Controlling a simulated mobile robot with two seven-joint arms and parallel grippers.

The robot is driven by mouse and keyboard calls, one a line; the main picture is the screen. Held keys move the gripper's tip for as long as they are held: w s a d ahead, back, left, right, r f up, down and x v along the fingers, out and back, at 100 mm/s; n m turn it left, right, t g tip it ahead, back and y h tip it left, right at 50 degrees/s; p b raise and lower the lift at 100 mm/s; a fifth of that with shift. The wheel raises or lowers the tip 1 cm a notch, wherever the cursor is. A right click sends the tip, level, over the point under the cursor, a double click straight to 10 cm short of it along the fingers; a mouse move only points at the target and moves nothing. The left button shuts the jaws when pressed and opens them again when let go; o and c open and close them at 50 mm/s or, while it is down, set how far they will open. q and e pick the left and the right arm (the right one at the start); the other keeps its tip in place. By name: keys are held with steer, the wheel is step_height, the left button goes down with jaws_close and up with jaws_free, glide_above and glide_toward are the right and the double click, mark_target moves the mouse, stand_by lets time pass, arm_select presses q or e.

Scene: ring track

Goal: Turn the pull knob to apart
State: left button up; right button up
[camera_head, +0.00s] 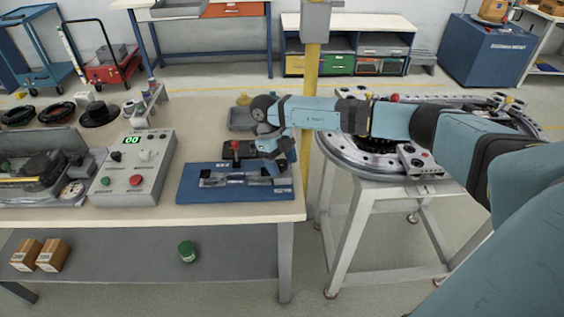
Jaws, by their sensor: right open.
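A red-topped knob (235,146) stands upright on a dark block on the blue mat (190,189), on the wooden-topped table. A grey metal piece (222,180) lies on the mat in front of it. My right arm reaches in from the right, and my right gripper (281,172) points down over the mat's right part. It is open, just right of the red-topped knob and apart from it. The arm hides part of what lies behind the gripper. The fingertips are small and hard to make out. My left gripper is not in view.
A control box (134,167) with a green display stands left of the mat. A yellow post (309,130) rises at the table's right edge. The round ring track (340,150) on a white stand is at the right, partly under my arm. The table's front strip is clear.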

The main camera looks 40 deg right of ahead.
steer(key=v, duration=1.4)
steer(key=shift+b, duration=0.4)
steer(key=shift+f, duration=0.15)
